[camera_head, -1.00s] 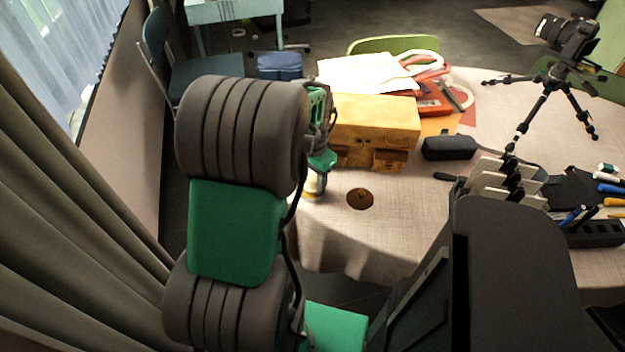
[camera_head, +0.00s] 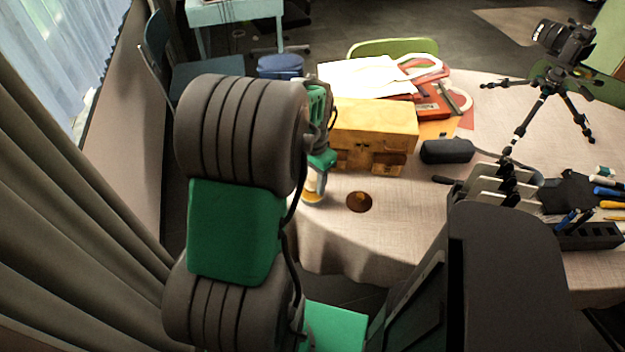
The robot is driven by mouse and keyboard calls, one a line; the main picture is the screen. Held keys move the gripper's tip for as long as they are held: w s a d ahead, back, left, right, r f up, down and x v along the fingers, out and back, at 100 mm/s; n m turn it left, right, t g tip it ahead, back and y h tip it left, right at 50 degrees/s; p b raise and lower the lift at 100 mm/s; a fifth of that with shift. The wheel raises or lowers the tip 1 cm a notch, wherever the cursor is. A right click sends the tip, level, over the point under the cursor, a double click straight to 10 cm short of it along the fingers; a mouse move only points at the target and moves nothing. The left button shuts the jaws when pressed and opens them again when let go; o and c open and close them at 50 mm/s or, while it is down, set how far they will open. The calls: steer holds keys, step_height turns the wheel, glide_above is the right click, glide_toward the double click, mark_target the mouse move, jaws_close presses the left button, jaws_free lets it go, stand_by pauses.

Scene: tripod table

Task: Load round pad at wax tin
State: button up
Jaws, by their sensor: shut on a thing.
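The wax tin (camera_head: 358,203), a low round brown shape, sits on the tablecloth near the table's front left edge. My gripper (camera_head: 317,186) is just left of it, pointing down and partly hidden behind my arm. It is shut on a small round pale-and-yellow thing, which looks like the round pad (camera_head: 311,197). The pad is low, close to the cloth; I cannot tell if it touches. A gap of bare cloth lies between pad and tin. The fingertips are too small to see clearly.
A yellow wooden box (camera_head: 375,125) stands just behind the gripper. A dark case (camera_head: 446,151) lies right of it. Card-like holders (camera_head: 497,184), pens and a camera tripod (camera_head: 545,100) occupy the right side. Cloth in front of the tin is clear.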

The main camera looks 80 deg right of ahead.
mark_target(312, 176)
steer(key=shift+r+p, duration=1.55)
steer(key=shift+r, duration=0.85)
